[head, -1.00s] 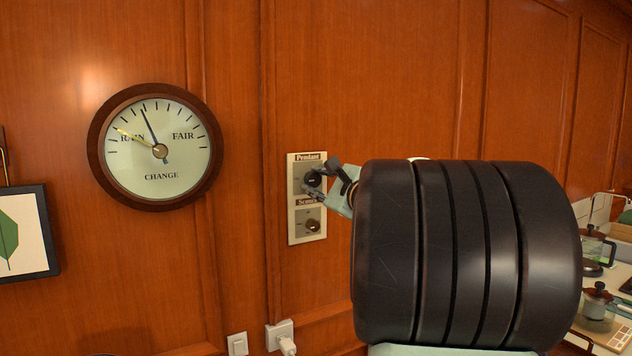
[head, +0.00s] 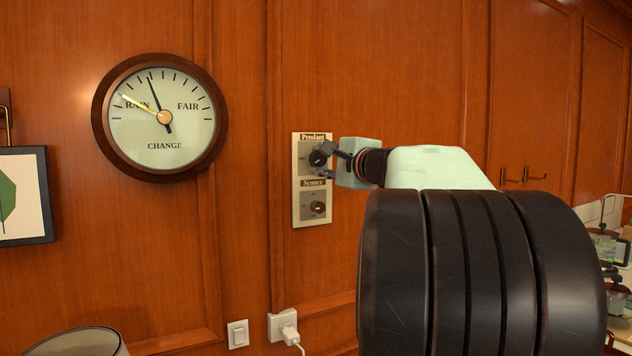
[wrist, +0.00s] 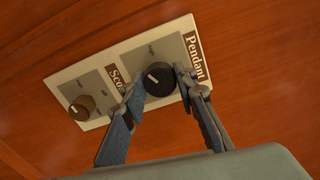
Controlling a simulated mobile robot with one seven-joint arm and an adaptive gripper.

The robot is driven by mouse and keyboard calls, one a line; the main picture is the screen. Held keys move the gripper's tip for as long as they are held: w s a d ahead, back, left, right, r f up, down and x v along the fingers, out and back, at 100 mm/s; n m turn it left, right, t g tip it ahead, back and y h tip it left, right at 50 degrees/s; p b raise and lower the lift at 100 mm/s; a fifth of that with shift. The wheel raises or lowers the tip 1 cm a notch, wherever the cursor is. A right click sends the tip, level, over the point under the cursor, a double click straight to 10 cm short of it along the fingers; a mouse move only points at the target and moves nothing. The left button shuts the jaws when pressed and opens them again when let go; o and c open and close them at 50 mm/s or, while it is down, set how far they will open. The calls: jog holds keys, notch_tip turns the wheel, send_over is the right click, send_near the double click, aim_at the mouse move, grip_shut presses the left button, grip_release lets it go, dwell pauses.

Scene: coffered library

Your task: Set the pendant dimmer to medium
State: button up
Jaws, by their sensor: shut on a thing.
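The pendant dimmer is the black knob (head: 317,158) under the "Pendant" label, on the upper part of a cream wall plate (head: 298,215). In the wrist view the black knob (wrist: 159,79) shows a short white pointer mark, and the plate appears turned on its side. My gripper (head: 326,160) reaches it from the right. In the wrist view my gripper (wrist: 158,81) has one finger on each side of the knob, shut on it.
A brown sconce knob (head: 318,207) sits just below on the same plate; it also shows in the wrist view (wrist: 81,107). A round dial (head: 190,140) hangs to the left. A switch (head: 238,336) and a plugged socket (head: 283,325) are below.

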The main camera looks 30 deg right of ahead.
jog(key=n+b, duration=0.4)
jog(key=b, duration=0.1)
jog(key=n+b, duration=0.2)
jog(key=b, duration=0.1)
jog(key=shift+f+n, duration=0.3)
jog(key=n+b, duration=0.2)
jog(key=shift+n, duration=0.3)
jog(key=shift+r+n+b, duration=0.25)
jog(key=shift+n+b, duration=0.8)
jog(key=shift+n, duration=0.45)
jog(key=o, duration=1.1)
jog(key=shift+o, duration=0.2)
jog(key=shift+s, duration=0.1)
jog(key=s, duration=1.1)
jog(key=shift+s+a, duration=0.3)
jog(key=shift+s, duration=0.1)
